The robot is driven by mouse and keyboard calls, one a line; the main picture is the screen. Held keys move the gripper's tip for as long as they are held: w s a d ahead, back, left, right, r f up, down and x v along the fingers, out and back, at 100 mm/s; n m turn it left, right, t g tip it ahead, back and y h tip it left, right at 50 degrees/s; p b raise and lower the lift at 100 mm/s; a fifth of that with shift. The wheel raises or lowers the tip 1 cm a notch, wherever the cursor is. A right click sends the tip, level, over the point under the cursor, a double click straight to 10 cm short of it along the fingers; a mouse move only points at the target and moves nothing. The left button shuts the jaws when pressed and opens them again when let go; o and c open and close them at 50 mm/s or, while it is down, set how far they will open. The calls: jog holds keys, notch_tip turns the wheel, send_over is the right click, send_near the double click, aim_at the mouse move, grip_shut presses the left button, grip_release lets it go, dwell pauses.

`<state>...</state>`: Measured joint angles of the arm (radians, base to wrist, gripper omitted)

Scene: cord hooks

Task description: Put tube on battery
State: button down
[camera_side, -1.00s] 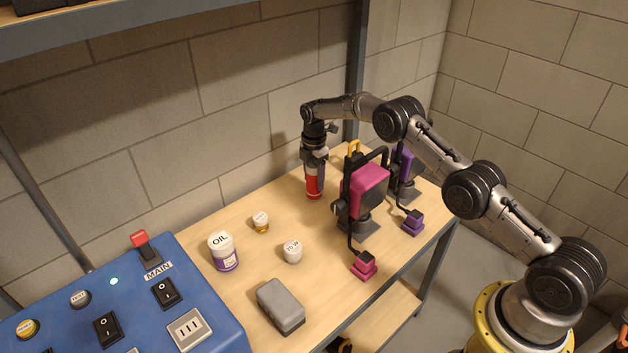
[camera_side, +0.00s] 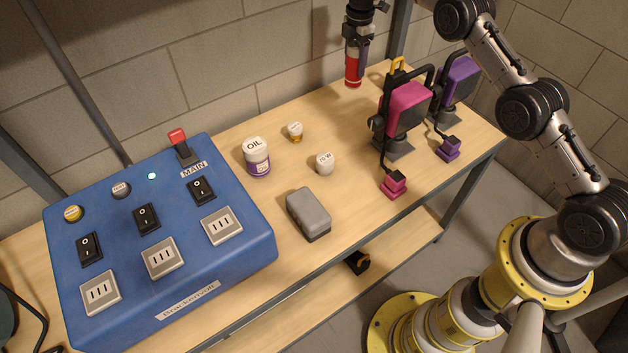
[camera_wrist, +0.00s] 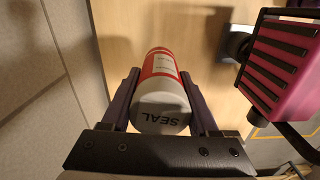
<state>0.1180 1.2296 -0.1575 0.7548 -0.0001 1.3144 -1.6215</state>
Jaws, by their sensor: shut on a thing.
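The red tube (camera_side: 353,73) is held upright in my gripper (camera_side: 357,50), above the back of the table and left of the pink lamp-like device. In the wrist view the tube (camera_wrist: 162,66) has a red band and a grey end marked SEAL, between the two fingers of my gripper (camera_wrist: 160,80). A grey block with a darker base (camera_side: 309,212) lies near the table's front edge. No label on it can be read, so I cannot tell if it is the battery.
The pink device (camera_side: 405,105) and purple device (camera_side: 460,80) stand at the right with corded plugs. An OIL can (camera_side: 257,158), a 75 W bulb (camera_side: 324,163) and a small amber-based item (camera_side: 295,132) stand mid-table. A blue switch panel (camera_side: 240,235) fills the left.

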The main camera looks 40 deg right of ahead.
jog(key=shift+s+f+m, duration=0.3)
jog(key=shift+s+f, duration=0.1)
jog(key=shift+f, duration=0.35)
jog(key=s+a+r+n, duration=0.1)
jog(key=s+a+r, duration=0.2)
jog(key=s+a, duration=0.6)
jog(key=s+a+r, duration=0.3)
jog(key=s+a, duration=0.3)
jog(key=s, duration=0.7)
jog(key=s+a+r+n, duration=0.1)
jog(key=s+a+r, duration=0.2)
jog(key=s+a, duration=0.6)
jog(key=n, duration=0.1)
send_over(308, 206)
notch_tip(308, 206, down, 8)
jog(key=shift+a+f, duration=0.1)
jog(key=shift+f, duration=1.15)
jog(key=shift+f, duration=0.15)
